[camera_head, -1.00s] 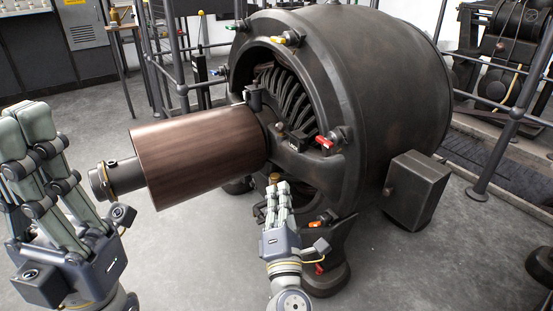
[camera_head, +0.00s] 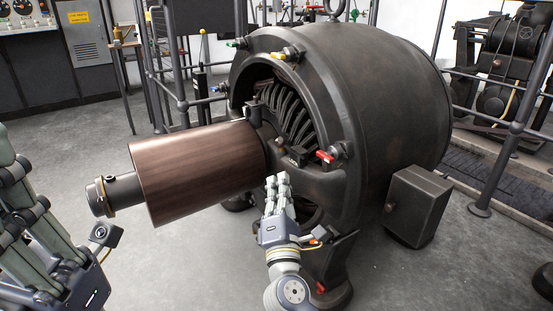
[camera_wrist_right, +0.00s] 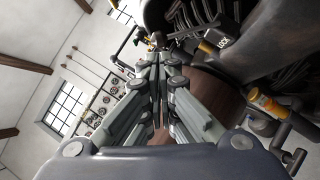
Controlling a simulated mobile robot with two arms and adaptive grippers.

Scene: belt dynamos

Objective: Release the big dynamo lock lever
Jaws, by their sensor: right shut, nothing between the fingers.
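The big dynamo (camera_head: 385,85) is a dark drum with a ring-shaped front frame and a brown cylinder on its shaft. A small dark block (camera_head: 297,158) with pale lettering sits on the frame; the wrist view shows "LOCK" on this block (camera_wrist_right: 224,42). A short lever with a brownish knob (camera_head: 280,144) is beside it, and the knob also shows in the wrist view (camera_wrist_right: 206,46). My right gripper (camera_head: 277,180) is shut and empty, fingers pointing up, just below the block and knob. My left gripper (camera_head: 14,175) is partly cut off at the left edge.
The brown cylinder (camera_head: 200,170) juts out left of my right gripper. A red handle (camera_head: 325,157) is right of the lock block. A grey box (camera_head: 417,205) is mounted on the dynamo's right side. Railings (camera_head: 500,165) stand behind. The floor at front right is clear.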

